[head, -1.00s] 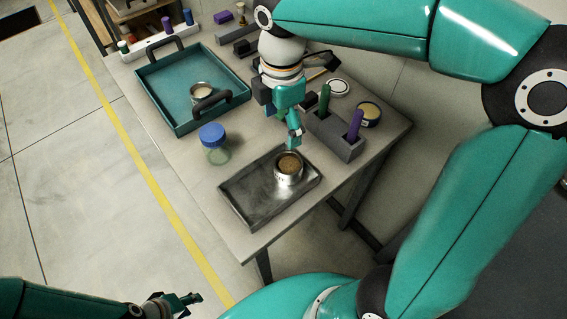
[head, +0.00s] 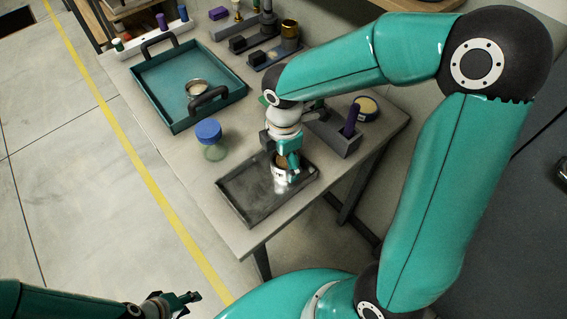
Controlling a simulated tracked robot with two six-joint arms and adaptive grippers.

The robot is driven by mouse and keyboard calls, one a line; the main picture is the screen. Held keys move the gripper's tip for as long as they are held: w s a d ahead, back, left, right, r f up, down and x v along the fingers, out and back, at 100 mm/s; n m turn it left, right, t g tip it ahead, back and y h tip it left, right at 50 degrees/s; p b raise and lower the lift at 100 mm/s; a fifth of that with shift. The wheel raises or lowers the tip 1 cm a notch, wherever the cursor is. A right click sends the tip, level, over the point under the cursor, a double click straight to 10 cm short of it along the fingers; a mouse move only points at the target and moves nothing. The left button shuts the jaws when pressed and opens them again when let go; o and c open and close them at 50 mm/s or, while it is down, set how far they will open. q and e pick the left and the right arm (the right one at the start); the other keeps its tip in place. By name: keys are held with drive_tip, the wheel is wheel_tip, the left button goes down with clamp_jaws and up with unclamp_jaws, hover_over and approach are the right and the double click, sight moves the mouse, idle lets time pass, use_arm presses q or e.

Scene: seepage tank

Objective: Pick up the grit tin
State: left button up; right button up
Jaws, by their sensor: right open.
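A small metal tin with brown, grainy content, which looks like the grit tin (head: 279,172), stands in the dark metal tray (head: 245,208) near the table's front corner. My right gripper (head: 286,168) is open and points down at this tin, with its fingers over and beside it. The gripper hides much of the tin, and I cannot tell whether the fingers touch it. My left gripper (head: 190,298) is at the bottom left, away from the table, and looks open and empty.
A blue-lidded jar (head: 210,138) stands left of the dark tray. A teal tray (head: 172,112) with handles holds another tin (head: 197,88). A grey block with a purple stick (head: 351,118) and a round tin (head: 366,108) stand at the right.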

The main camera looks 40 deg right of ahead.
drive_tip(key=shift+f, duration=0.3)
drive_tip(key=c, duration=1)
drive_tip(key=shift+r, duration=0.1)
